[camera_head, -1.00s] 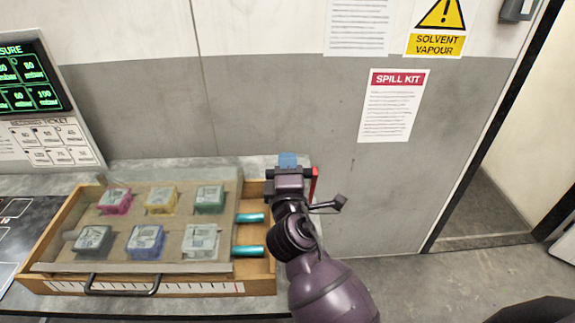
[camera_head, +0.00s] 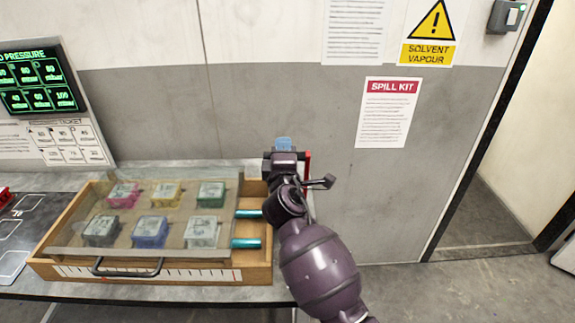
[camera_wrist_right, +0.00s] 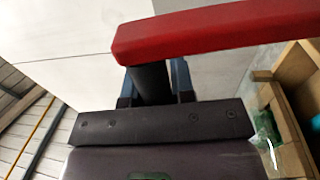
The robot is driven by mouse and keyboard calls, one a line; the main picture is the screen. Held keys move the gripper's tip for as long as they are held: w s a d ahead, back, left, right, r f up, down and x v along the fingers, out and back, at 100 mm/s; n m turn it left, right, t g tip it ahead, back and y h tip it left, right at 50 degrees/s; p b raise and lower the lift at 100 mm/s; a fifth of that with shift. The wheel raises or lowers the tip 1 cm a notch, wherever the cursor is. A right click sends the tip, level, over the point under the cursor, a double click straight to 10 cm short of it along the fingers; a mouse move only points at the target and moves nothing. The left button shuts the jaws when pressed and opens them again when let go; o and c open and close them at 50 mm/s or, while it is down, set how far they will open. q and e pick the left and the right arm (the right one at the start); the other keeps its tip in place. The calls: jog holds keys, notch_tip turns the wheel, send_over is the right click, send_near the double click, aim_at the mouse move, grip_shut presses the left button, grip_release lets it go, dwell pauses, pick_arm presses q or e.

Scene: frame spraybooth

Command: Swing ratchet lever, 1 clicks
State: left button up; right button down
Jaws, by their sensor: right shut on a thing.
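The ratchet lever shows as a red bar (camera_wrist_right: 215,30) across the top of the right wrist view, with a dark round post under it. In the head view a narrow red part (camera_head: 308,168) stands upright just right of my right gripper (camera_head: 284,146). My right gripper is shut on the lever's dark post; its blue fingers (camera_wrist_right: 153,88) lie on either side of the post in the wrist view. In the head view my wrist hides most of the lever and whatever it is mounted on. My left gripper is not in view.
A wooden tray (camera_head: 262,272) with a clear cover over several coloured blocks stands just left of my right arm. Two teal cylinders (camera_head: 246,243) lie at its right end. A pressure display (camera_head: 42,82) stands at the left. A grey wall (camera_head: 330,100) is behind; a doorway opens right.

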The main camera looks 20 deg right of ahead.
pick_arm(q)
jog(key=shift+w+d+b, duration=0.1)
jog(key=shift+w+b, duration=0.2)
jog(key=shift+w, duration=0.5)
pick_arm(e)
jog(key=w, duration=0.2)
jog(key=w+d+f, duration=0.1)
jog(key=c, duration=1.4)
grip_release()
jog(key=o, duration=0.4)
jog(key=shift+w, duration=0.15)
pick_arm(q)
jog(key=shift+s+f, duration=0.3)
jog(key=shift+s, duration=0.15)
pick_arm(e)
jog(key=shift+r, duration=0.2)
